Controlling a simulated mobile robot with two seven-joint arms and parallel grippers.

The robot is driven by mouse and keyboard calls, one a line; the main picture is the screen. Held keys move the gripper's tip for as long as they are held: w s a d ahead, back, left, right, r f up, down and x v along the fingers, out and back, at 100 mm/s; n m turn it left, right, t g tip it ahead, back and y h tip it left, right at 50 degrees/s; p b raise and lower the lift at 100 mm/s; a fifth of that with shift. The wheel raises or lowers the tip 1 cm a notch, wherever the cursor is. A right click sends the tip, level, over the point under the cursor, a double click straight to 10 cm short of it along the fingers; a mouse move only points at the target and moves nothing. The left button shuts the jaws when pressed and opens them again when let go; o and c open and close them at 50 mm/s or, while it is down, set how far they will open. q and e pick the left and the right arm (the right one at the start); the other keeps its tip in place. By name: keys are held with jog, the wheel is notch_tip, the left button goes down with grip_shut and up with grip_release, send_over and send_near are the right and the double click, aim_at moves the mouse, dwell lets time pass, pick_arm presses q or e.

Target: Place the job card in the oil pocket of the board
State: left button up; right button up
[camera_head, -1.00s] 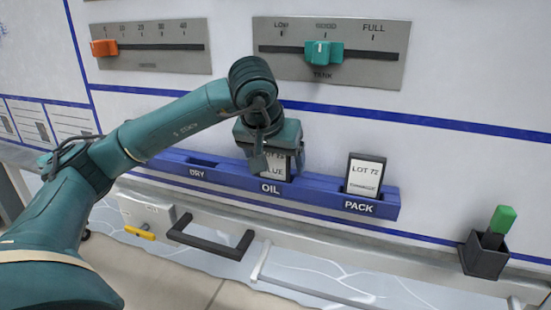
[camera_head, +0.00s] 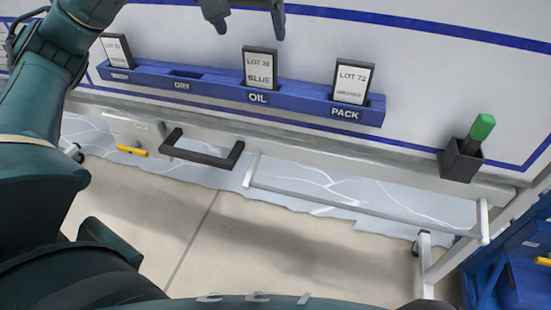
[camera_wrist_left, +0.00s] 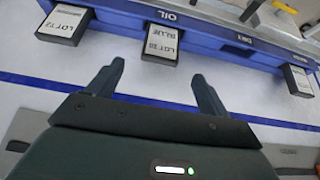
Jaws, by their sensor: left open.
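The job card marked LOT 38 BLUE (camera_head: 259,70) stands upright in the OIL pocket of the blue board (camera_head: 215,88). It also shows in the left wrist view (camera_wrist_left: 161,43), in front of the fingers and apart from them. My left gripper (camera_head: 250,25) is open and empty above the card, cut off by the top edge of the head view; its two fingers show apart in the left wrist view (camera_wrist_left: 158,85). The DRY pocket (camera_head: 186,74) is empty. My right gripper is not in view.
A LOT 72 card (camera_head: 349,82) stands in the PACK pocket and another card (camera_head: 117,50) in the leftmost pocket. A dark cup with a green-topped marker (camera_head: 463,160) is at the right. A black handle (camera_head: 202,155) and a grey rail (camera_head: 360,210) lie below the board.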

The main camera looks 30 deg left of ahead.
pick_arm(q)
jog(key=s+d+f+n+g+h, duration=0.1)
jog(key=s+d+f+g+h, duration=0.4)
jog(key=d, duration=0.5)
jog(key=s+d+f+n+g+h, duration=0.1)
jog(key=s+d+f+g+h, duration=0.15)
jog(key=d+f+h, duration=0.55)
jog(key=s+d+r+n+g+h, duration=0.2)
jog(key=s+d+r+n+h, duration=0.6)
jog(key=n, duration=0.6)
jog(key=w+a+f+n+t+y, duration=0.25)
jog(key=n+t, duration=0.55)
jog(key=n, duration=0.4)
jog(key=w+a+f+n+t+y, duration=0.1)
jog(key=w+a+f+n+t, duration=0.15)
jog(key=n+t, duration=0.65)
jog(key=w+a+f+n+t+y, duration=0.2)
jog(key=f+n+t, duration=0.3)
jog(key=n, duration=0.9)
jog(key=s+a+f+n+g+y, duration=0.2)
jog(key=f+n+y, duration=0.3)
jog(key=f+n, duration=0.3)
jog(key=s+a+f+n+g+y, duration=0.2)
jog(key=s+a+f+n+y, duration=0.1)
jog(key=f+n, duration=0.5)
jog(key=shift+s+y, duration=0.35)
jog(key=shift+y, duration=0.5)
